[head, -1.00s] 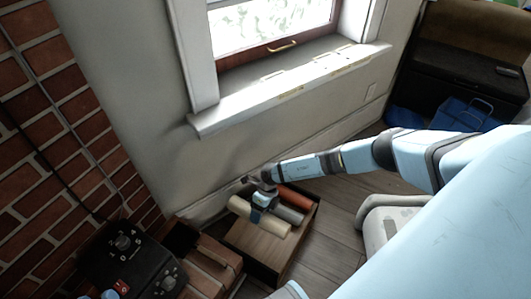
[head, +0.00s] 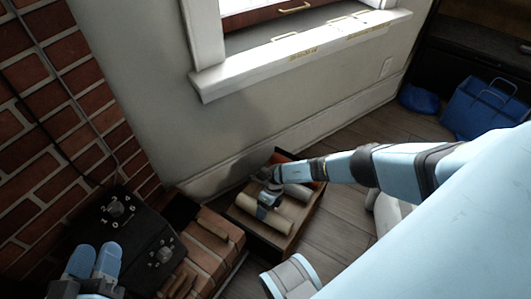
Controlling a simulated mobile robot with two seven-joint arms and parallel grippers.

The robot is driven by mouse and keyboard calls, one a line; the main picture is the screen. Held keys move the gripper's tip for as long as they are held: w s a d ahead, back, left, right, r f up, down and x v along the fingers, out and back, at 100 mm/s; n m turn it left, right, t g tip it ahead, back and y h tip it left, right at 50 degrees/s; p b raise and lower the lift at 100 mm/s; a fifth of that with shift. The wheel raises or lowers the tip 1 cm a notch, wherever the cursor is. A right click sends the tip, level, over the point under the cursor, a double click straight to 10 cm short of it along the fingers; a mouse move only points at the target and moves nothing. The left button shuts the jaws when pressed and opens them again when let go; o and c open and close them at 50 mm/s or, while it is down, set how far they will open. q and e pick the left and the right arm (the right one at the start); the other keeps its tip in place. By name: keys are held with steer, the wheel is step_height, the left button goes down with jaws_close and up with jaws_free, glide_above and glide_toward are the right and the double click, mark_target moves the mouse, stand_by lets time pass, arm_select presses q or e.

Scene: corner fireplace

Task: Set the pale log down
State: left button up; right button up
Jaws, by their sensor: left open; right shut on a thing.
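The pale log (head: 258,221) lies level at the near left side of a shallow wooden box (head: 288,238) on the floor. My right gripper (head: 267,201) reaches in from the right and is shut around the log's middle. I cannot tell whether the log touches the box floor. A grey log (head: 297,191) lies behind it in the box, partly hidden by my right arm. My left gripper (head: 93,262) is at the lower left, open and empty, in front of a black stove-like unit and away from the logs.
The black unit (head: 120,215) with dials stands beside the brick wall (head: 60,120). A brick ledge (head: 215,240) adjoins the box's left side. A white windowsill (head: 300,55) overhangs behind.

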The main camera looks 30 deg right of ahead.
arm_select(q)
steer(key=shift+f, duration=0.25)
arm_select(e)
steer(key=shift+f, duration=0.25)
steer(key=shift+f, duration=0.15)
arm_select(q)
steer(key=shift+f, duration=0.15)
arm_select(e)
steer(key=o, duration=1.2)
steer(key=shift+r, duration=0.25)
arm_select(q)
step_height(320, 180, up, 8)
steer(key=t+p, duration=0.2)
steer(key=p, duration=0.3)
steer(key=shift+s+a+n+t, duration=0.15)
steer(key=shift+a+n+t, duration=0.15)
steer(key=shift+n+t, duration=0.1)
arm_select(e)
steer(key=v, duration=1.2)
arm_select(q)
steer(key=shift+f, duration=0.1)
